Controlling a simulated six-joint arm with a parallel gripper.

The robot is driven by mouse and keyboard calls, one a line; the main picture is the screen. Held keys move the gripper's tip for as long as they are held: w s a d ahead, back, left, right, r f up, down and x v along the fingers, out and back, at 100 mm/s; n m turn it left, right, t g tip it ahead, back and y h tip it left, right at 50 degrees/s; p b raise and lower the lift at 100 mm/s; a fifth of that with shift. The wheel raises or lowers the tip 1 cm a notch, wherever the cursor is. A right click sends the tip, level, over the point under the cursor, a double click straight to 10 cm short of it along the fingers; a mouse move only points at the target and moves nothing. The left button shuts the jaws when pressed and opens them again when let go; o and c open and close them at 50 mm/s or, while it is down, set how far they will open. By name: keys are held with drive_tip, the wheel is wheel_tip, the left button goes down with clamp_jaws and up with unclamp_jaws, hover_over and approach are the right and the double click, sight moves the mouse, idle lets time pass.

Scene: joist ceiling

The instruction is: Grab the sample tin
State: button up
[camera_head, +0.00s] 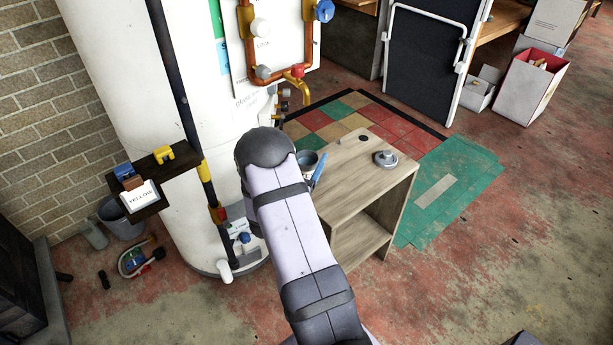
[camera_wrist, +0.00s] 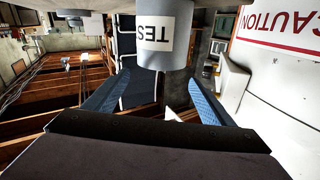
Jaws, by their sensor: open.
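The likely sample tin (camera_head: 306,158) is a grey, open-topped cylinder near the left edge of the small wooden table. In the wrist view it is a grey cylinder (camera_wrist: 181,22) with a white label showing "TES" upside down. My gripper (camera_wrist: 157,78) is open, with one blue finger on each side of the picture and the cylinder ahead between them. I cannot tell whether either finger touches it. In the head view my arm hides most of the gripper, and one blue finger shows beside the tin.
A grey round weight-like object (camera_head: 385,159) and a small black disc (camera_head: 363,138) are on the wooden table (camera_head: 350,185). A white tank (camera_head: 215,110) with copper pipes and a brass tap (camera_head: 298,83) stands close on the left. Open floor lies to the right.

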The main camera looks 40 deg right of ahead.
sight(311, 152)
drive_tip(key=shift+n, duration=0.5)
drive_tip(key=f, duration=0.4)
drive_tip(key=shift+a+f+b, duration=0.1)
drive_tip(key=shift+a+b, duration=0.2)
drive_tip(key=shift+a, duration=0.1)
drive_tip(key=shift+x, duration=3.65)
drive_tip(key=shift+s+d, duration=0.1)
drive_tip(key=shift+s, duration=0.1)
drive_tip(key=c, duration=1.4)
